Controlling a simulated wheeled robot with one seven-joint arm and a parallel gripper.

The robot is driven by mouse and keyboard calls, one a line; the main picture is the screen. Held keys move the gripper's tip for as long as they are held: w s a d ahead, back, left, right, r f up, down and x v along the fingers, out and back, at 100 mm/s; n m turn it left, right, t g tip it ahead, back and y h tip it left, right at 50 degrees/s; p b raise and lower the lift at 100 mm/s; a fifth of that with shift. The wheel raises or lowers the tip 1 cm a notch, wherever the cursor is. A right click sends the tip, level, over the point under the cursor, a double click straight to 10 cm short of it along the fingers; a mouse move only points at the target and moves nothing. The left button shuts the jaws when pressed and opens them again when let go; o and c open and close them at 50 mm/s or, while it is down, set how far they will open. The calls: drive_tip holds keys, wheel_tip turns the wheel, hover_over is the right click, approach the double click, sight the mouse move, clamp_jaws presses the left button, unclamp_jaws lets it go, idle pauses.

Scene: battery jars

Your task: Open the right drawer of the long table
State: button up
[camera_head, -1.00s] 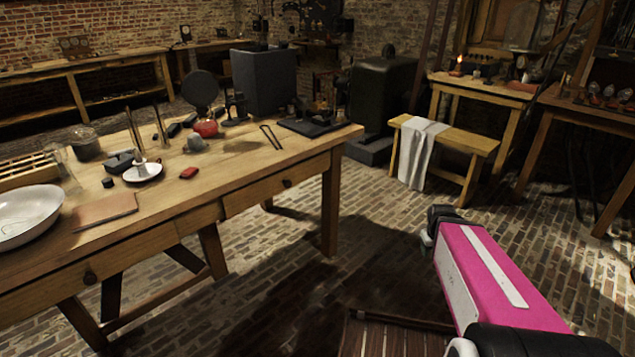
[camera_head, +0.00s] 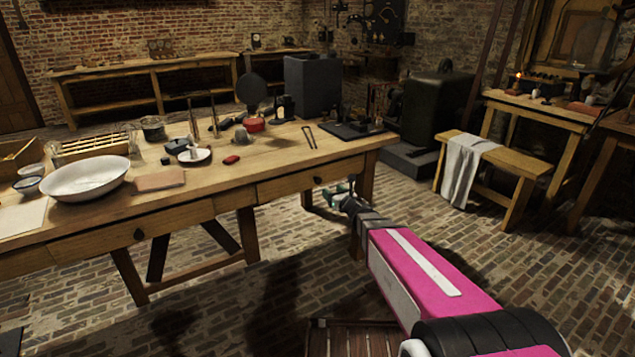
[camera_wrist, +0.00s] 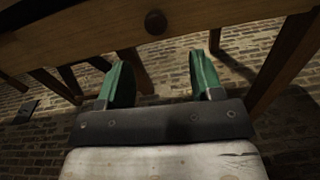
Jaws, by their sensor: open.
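The long table (camera_head: 225,172) runs across the left and middle of the head view. Its right drawer (camera_head: 290,185) is shut, its front flush with the table, with a dark round knob (camera_head: 318,180). In the wrist view one drawer front (camera_wrist: 90,38) crosses the top, with a dark knob (camera_wrist: 155,22) near the middle. My gripper (camera_head: 338,195) is just in front of the table near the right drawer. In the wrist view my gripper (camera_wrist: 158,78) has its two green fingers spread apart and empty. The knob lies beyond the fingertips, between their lines, not touched.
The left drawer's knob (camera_head: 138,234) is farther left on the same table. A bench (camera_head: 505,160) with a grey cloth (camera_head: 468,165) stands at the right. A wooden slatted thing (camera_head: 355,338) lies low in front. Brick floor (camera_head: 240,310) in front of the table is open.

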sight(319, 181)
drive_tip(key=shift+n+y, duration=0.3)
drive_tip(key=shift+n, duration=0.2)
drive_tip(key=x, duration=1.1)
drive_tip(key=shift+s+a, duration=0.15)
clamp_jaws()
